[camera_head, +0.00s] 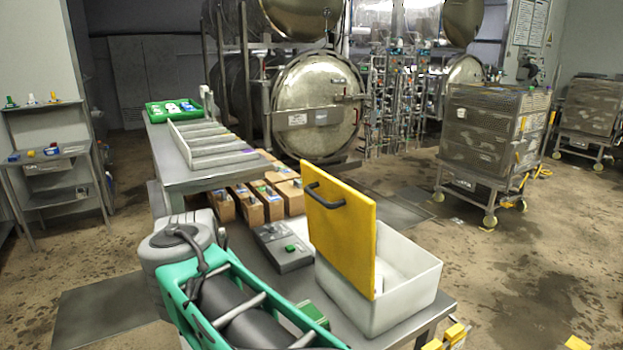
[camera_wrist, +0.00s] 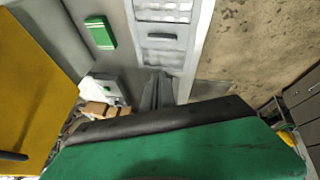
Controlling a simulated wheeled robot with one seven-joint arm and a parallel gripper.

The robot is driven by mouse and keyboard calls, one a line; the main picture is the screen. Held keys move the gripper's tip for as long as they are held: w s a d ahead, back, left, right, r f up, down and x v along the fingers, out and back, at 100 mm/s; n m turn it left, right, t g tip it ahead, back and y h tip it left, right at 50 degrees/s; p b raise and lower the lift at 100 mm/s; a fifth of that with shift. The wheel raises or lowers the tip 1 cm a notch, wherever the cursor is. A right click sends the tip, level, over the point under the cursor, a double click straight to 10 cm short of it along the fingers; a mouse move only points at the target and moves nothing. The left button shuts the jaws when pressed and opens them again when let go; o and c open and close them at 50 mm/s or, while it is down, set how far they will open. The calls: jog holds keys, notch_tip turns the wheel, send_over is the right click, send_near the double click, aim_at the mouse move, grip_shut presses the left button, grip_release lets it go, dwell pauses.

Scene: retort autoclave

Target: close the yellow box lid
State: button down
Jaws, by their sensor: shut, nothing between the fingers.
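The yellow lid (camera_head: 340,228) stands open and nearly upright on the white box (camera_head: 405,292), with a dark handle (camera_head: 325,195) on its face. The box's inside shows to the right of the lid and looks empty. In the wrist view the yellow lid (camera_wrist: 30,90) fills the left edge, with part of its handle (camera_wrist: 12,156) low down. My gripper (camera_wrist: 158,82) shows in the wrist view as narrow grey fingers, shut and empty, to the right of the lid and apart from it. I cannot make out the fingers in the head view.
A grey control box with a green button (camera_head: 290,248) stands left of the yellow lid. A green block (camera_head: 312,314) lies in front on the table. Cardboard boxes (camera_head: 248,203) stand behind. A long table (camera_head: 190,178) holds trays. Open floor lies to the right.

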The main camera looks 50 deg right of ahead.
jog(key=s+d+r+m+g+h+p, duration=0.1)
jog(key=d+r+p, duration=0.1)
jog(key=d+r, duration=0.45)
jog(key=s+d+r+m+h+p, duration=0.1)
jog(key=d+r+m, duration=0.15)
jog(key=r, duration=0.65)
jog(key=d+r+g+h+p, duration=0.1)
jog(key=d+r+p, duration=0.1)
jog(key=d+r, duration=0.45)
jog(key=d+f+b, duration=0.7)
jog(key=d, duration=0.1)
jog(key=shift+w, duration=0.25)
jog(key=shift+d+r+t, duration=0.1)
jog(key=shift+r+t, duration=0.05)
jog(key=shift+t, duration=0.15)
